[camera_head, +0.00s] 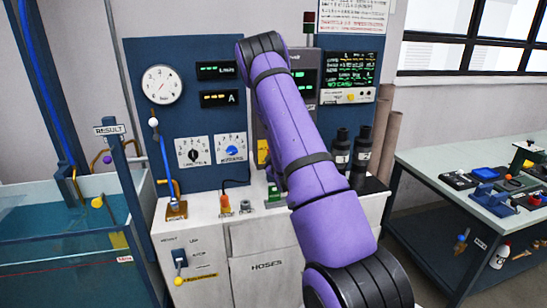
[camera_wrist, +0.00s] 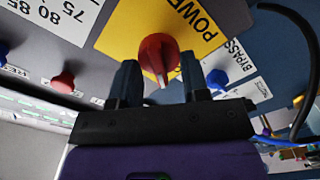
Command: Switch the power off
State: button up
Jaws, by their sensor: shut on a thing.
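The red power knob (camera_wrist: 157,52) sits on a yellow plate marked POWER (camera_wrist: 122,32) in the wrist view. My gripper (camera_wrist: 160,78) has one finger on each side of the knob and is shut on it. The knob's narrow grip ridge points down between the fingers in that view. In the head view, my purple arm reaches across the panel and hides the knob and my gripper. Only a small yellow piece of the plate (camera_head: 262,151) shows beside the arm.
A blue BYPASS knob (camera_wrist: 217,79) and a red knob (camera_wrist: 63,82) stand close on either side of my fingers. A black cable (camera_wrist: 305,50) hangs at the right. In the head view, black cylinders (camera_head: 341,155) stand right of my arm, and a water tank (camera_head: 60,265) is at left.

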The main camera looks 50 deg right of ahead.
jog(key=shift+f+n, duration=0.2)
jog(key=shift+n, duration=3.5)
jog(key=o, duration=0.9)
jog(key=shift+a, duration=0.1)
jog(key=v, duration=1)
jog(key=shift+s, duration=0.3)
jog(key=shift+a, duration=0.1)
